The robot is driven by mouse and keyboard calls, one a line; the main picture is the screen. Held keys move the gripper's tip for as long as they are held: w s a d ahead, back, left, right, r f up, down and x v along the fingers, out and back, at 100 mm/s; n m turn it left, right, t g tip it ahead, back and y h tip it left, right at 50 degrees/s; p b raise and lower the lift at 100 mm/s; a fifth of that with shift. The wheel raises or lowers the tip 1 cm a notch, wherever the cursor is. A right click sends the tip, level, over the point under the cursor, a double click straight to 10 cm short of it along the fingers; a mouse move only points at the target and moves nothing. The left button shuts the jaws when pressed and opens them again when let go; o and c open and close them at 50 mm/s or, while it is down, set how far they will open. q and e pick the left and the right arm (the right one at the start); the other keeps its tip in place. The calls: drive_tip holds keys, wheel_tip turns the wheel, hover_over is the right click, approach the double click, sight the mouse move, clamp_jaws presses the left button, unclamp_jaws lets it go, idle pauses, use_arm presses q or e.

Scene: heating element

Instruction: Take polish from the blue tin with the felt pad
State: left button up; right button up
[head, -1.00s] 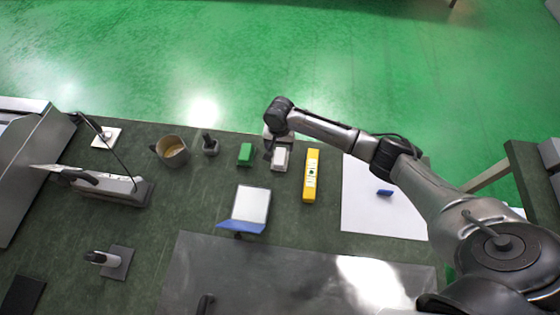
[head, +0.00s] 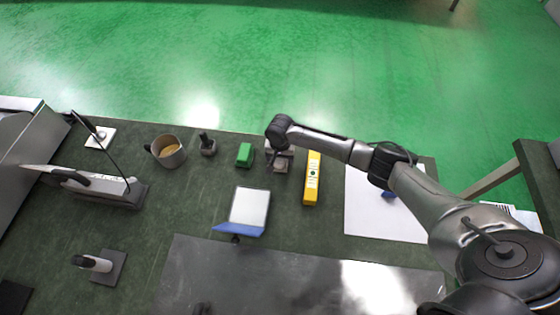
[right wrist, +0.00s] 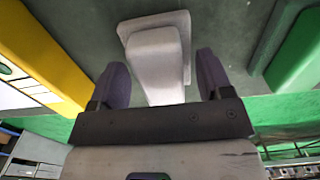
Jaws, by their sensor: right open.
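My right gripper (head: 272,157) is open at the back of the bench, pointing down over a pale block (head: 284,160). In the right wrist view the open fingers (right wrist: 163,75) stand on either side of this pale block (right wrist: 158,65), which rises from a flat grey-white base. The block looks like the felt pad's grip, but I see no felt. The fingers look apart from it. A blue-edged flat case (head: 240,229) with a pale inner face lies open in front; it may be the blue tin. My left gripper is not in view.
A green block (head: 244,155) is left of the gripper and a yellow level (head: 312,180) right of it. A mug (head: 170,153) and dark-handled piece (head: 208,146) stand further left.

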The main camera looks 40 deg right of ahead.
drive_tip(key=shift+w, duration=0.1)
drive_tip(key=shift+c, duration=1.4)
drive_tip(key=c, duration=0.8)
drive_tip(key=shift+o, duration=0.2)
drive_tip(key=shift+r, duration=0.1)
